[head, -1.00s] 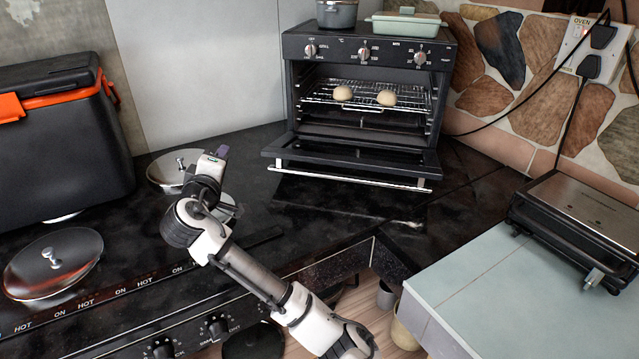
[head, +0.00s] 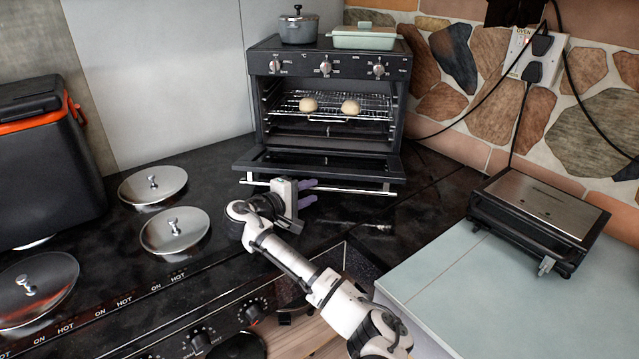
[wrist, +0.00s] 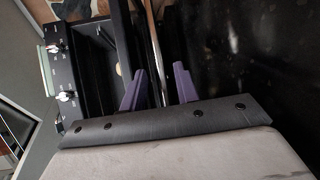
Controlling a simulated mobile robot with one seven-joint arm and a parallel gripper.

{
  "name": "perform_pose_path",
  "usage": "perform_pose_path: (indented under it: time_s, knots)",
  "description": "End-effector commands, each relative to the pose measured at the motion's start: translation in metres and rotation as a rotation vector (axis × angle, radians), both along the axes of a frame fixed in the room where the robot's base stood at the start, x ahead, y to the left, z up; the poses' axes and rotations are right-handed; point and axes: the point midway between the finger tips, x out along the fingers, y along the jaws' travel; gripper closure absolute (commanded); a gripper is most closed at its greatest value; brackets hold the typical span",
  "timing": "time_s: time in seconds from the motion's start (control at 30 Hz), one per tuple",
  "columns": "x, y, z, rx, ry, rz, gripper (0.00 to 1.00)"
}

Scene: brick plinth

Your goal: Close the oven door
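The black oven (head: 325,62) stands on the counter at the back. Its door (head: 325,163) is folded down, open, with the silver handle bar (head: 358,190) along its front edge. Two pale buns sit on the rack inside. My gripper (head: 312,191) is at the door's front edge, left of the handle's middle, with its purple fingers pointing right. In the wrist view my gripper (wrist: 160,70) has its fingers apart, and the handle bar (wrist: 155,45) appears between them. I cannot tell whether a finger touches it.
A grey pot (head: 298,30) and a pale green dish (head: 364,38) stand on top of the oven. Lidded hot plates (head: 174,231) are at the left, with a black and orange box (head: 45,150) behind. A grill (head: 540,215) sits at the right. Cables hang by the socket.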

Motion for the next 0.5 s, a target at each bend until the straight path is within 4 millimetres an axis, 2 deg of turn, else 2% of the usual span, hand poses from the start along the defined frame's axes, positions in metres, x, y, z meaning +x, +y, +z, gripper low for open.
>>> perform_pose_path:
  time_s: [0.2, 0.5]
  knots:
    - [0.024, -0.024, -0.004, -0.001, 0.001, -0.001, 0.69]
    - [0.033, -0.031, -0.008, 0.001, -0.001, 0.003, 0.69]
